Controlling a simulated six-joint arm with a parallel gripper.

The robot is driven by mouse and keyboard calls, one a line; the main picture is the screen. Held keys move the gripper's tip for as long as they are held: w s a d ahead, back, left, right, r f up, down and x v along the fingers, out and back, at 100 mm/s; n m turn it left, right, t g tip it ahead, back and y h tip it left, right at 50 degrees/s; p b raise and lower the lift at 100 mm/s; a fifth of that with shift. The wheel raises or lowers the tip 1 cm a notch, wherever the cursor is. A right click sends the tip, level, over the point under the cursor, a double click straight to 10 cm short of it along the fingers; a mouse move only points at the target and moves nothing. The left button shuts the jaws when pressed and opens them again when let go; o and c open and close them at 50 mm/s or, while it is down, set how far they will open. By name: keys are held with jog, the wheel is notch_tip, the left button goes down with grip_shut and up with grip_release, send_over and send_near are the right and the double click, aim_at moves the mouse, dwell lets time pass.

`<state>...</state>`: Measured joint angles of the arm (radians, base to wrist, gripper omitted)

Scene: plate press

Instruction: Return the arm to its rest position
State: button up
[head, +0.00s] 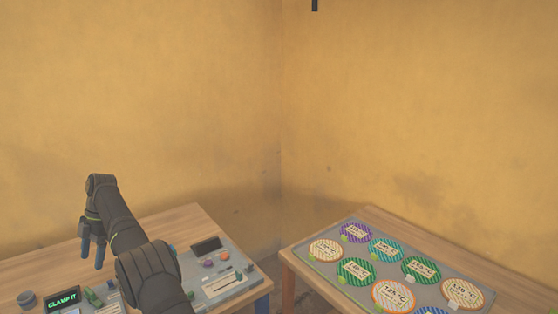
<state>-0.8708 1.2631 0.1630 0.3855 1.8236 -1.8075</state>
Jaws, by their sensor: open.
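My arm rises from the bottom of the head view, in front of the left table. My gripper (93,252) hangs at its end, pointing down over the left part of that table. Its two dark blue-grey fingers are apart, with nothing seen between them. The gripper is left of the control panel and above a small green-lit display reading "CLAMP IT" (64,299). My forearm hides part of the panel and the table behind it.
The grey control panel (232,284) has knobs, a slider and a dark screen. A grey tray (330,264) with several coloured, labelled round plates lies on the right table (297,262). A gap separates the tables. Yellow walls (400,100) meet in a corner behind.

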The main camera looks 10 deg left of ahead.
aim_at(89, 290)
jog(key=x, duration=1)
jog(key=shift+f, duration=0.1)
jog(key=v, duration=1.2)
jog(key=x, duration=1.2)
jog(key=m+y, duration=0.1)
jog(key=m, duration=0.3)
jog(key=shift+s+d+t, duration=0.1)
jog(key=shift+d+t, duration=0.05)
jog(key=shift+t, duration=0.25)
jog(key=m, duration=0.2)
jog(key=m+t+y, duration=0.1)
jog(key=m, duration=0.1)
jog(key=shift+m+t, duration=0.3)
jog(key=m, duration=0.2)
jog(key=m+t, duration=0.1)
jog(key=m, duration=0.1)
jog(key=shift+s+t+y, duration=0.1)
jog(key=shift+t+y, duration=0.2)
jog(key=shift+m+t, duration=0.8)
jog(key=shift+m, duration=1.6)
